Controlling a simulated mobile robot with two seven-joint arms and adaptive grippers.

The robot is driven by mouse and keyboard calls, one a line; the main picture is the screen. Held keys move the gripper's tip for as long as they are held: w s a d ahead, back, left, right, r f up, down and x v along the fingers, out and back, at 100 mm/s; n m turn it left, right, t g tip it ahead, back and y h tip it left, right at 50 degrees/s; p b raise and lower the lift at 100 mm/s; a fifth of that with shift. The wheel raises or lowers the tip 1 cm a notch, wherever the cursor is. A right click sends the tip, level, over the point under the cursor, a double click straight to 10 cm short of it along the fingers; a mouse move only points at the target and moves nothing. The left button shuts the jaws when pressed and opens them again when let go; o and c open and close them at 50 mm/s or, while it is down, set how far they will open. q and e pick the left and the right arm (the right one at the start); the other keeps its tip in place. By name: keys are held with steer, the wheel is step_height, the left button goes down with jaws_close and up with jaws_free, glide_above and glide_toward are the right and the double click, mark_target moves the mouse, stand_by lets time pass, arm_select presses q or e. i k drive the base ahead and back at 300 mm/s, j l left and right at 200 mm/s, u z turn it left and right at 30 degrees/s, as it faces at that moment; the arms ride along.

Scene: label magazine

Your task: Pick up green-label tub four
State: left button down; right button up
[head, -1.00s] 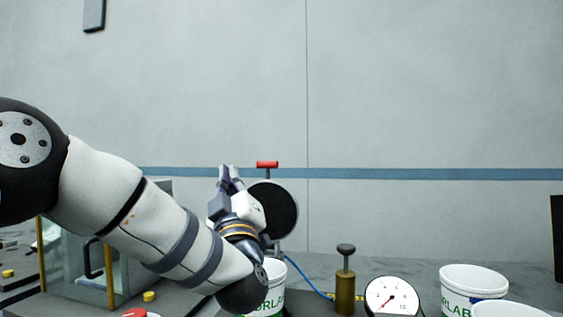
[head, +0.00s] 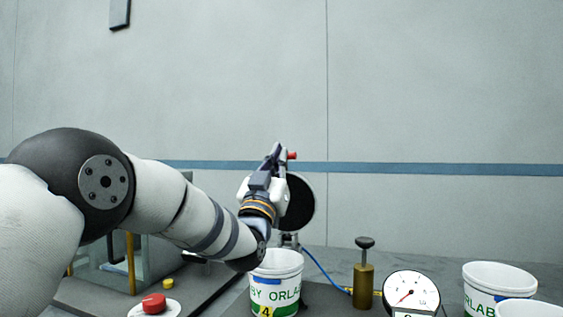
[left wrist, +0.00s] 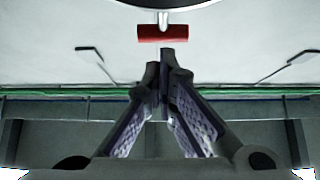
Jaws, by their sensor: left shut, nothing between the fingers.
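A white tub with a green label and a yellow tag reading 4 (head: 277,284) stands on the bench at the lower middle of the head view. My left arm's forearm passes just behind and to the left of it. My left gripper (head: 277,150) is beyond and above the tub, pointing up, shut and empty. In the left wrist view the fingers of the left gripper (left wrist: 164,62) meet at the tips with nothing between them. My right gripper is not in view.
Two more white tubs (head: 497,277) stand at the lower right. A brass plunger (head: 363,275), a round gauge (head: 411,293) and a blue hose (head: 322,268) are right of the tub. A red button (head: 153,303) is at left. A black disc (head: 298,202) is behind the gripper.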

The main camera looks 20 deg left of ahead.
mark_target(274, 285)
steer(key=k, duration=1.1)
